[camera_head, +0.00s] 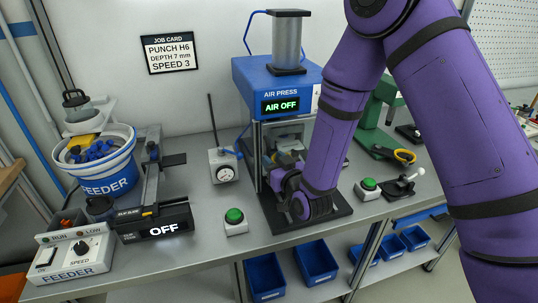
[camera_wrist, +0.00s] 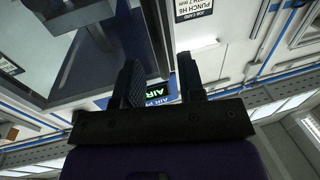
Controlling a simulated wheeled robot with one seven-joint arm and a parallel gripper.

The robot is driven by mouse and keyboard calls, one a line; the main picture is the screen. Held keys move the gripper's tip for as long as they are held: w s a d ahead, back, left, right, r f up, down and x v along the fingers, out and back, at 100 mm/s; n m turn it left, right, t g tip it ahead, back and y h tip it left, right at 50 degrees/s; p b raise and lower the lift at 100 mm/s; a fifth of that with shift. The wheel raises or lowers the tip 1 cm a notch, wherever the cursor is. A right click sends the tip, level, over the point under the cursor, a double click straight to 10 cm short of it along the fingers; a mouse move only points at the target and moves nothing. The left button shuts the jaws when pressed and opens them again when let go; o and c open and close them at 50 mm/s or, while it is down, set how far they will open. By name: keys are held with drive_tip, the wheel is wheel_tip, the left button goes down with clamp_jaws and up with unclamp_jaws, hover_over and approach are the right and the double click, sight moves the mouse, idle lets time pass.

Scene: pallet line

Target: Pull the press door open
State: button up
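The air press (camera_head: 276,78) has a blue head, a lit AIR OFF sign and a grey cylinder on top. Its clear door (camera_head: 290,130) seems to be the pale panel below the head; my arm hides much of it, and I cannot tell whether it is ajar. My gripper (camera_head: 280,178) is low at the front of the press, mostly hidden by my wrist. In the wrist view, my gripper (camera_wrist: 161,85) has its two dark fingers apart. A grey upright bar (camera_wrist: 156,35) reaches towards the gap between them; I cannot tell whether it lies between or beyond the fingers.
A green button box (camera_head: 235,222) stands front left of the press, and another (camera_head: 367,189) to its right. The feeder bowl (camera_head: 103,165) is far left. A green machine (camera_head: 377,120) stands right, behind my arm.

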sight(269, 155)
drive_tip(key=shift+x, duration=1.8)
clamp_jaws()
